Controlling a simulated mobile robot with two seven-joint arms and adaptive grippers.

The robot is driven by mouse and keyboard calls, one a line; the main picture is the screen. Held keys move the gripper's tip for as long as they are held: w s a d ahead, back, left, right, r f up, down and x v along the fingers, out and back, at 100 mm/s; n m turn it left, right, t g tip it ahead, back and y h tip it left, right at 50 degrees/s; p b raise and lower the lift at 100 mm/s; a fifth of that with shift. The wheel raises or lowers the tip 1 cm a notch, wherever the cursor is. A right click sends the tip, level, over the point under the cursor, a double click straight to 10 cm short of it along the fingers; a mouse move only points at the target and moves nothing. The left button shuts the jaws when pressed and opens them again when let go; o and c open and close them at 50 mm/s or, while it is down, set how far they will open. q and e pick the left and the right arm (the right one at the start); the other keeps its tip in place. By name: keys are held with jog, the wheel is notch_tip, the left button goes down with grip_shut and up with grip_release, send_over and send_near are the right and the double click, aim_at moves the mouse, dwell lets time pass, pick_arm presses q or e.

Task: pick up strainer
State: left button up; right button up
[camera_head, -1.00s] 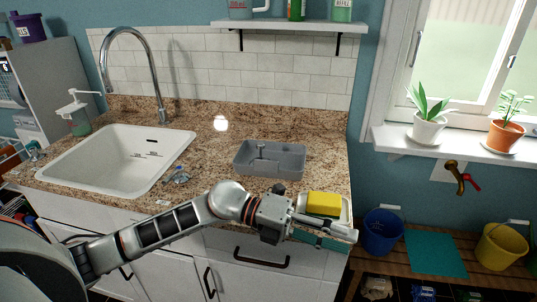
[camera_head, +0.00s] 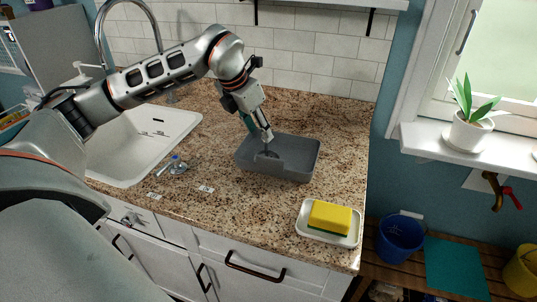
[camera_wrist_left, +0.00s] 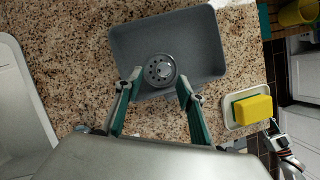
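The strainer (camera_wrist_left: 159,71) is a round metal piece with small holes. In the left wrist view it lies in the grey tray (camera_wrist_left: 203,40), near the tray's lower edge. In the head view only a small dark part shows inside the grey tray (camera_head: 306,155), beside my gripper. My left gripper (camera_wrist_left: 155,92) is open, with one green-and-grey finger on each side of the strainer's lower part. In the head view the left gripper (camera_head: 264,136) points down at the tray's left part. Contact cannot be told. A silver-and-black part, perhaps my right gripper (camera_wrist_left: 284,148), shows in the left wrist view.
A yellow sponge (camera_head: 330,217) sits on a white soap dish (camera_head: 310,232) at the counter's front right. A white sink (camera_head: 150,135) is at the left. A small blue-topped item (camera_head: 177,163) lies by the sink.

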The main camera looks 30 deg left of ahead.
aim_at(266, 150)
pick_arm(q)
jog(key=x, duration=0.6)
jog(key=shift+w+d+r+p, duration=0.1)
jog(key=shift+w+d+p, duration=0.05)
jog(key=shift+d+p, duration=0.15)
grip_shut()
